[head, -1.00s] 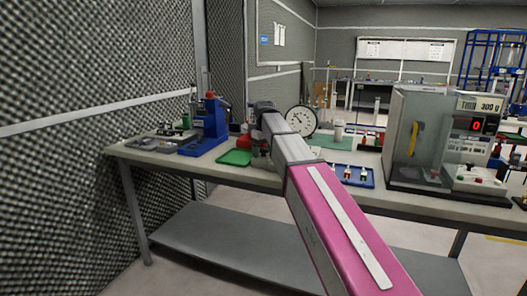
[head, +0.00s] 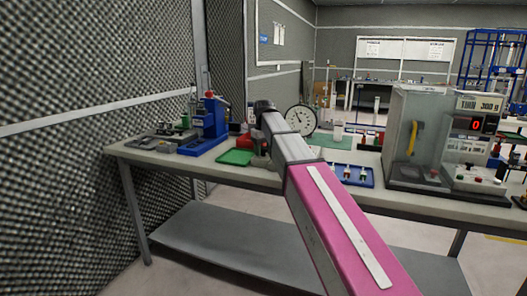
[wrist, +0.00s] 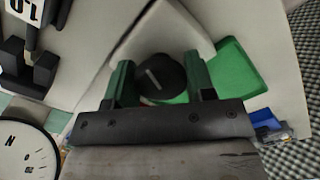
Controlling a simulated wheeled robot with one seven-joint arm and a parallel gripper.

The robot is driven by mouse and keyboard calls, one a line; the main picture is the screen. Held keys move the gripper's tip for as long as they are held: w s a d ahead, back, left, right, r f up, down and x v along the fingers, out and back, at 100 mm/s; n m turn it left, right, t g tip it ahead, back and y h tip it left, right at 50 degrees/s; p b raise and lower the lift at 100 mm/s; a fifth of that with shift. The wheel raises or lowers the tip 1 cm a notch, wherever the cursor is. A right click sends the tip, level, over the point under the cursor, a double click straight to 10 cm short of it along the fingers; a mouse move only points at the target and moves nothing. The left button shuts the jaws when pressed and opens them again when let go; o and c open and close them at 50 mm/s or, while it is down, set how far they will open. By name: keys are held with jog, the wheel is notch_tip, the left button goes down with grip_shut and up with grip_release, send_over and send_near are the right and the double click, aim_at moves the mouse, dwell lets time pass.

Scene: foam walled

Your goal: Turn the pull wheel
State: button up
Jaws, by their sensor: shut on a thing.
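The pull wheel (wrist: 160,78) shows in the wrist view as a round black knob with a pale line across its face. My gripper (wrist: 159,82) has its two green fingers on either side of the wheel and is shut on it. The wheel sits in front of pale, angled panels. In the head view my own arm covers most of this spot, so I cannot make out the wheel or the fingers there.
A green tray (head: 235,157) and a blue press (head: 211,122) stand left of my arm. A round dial (head: 301,120), a blue tray (head: 350,176) and a clear-walled balance (head: 409,160) stand to the right on the bench (head: 285,187). A padded wall closes the left side.

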aim_at(264, 148)
jog(key=o, duration=0.9)
jog(key=shift+r, duration=0.1)
notch_tip(264, 148, up, 11)
jog(key=shift+f, duration=0.15)
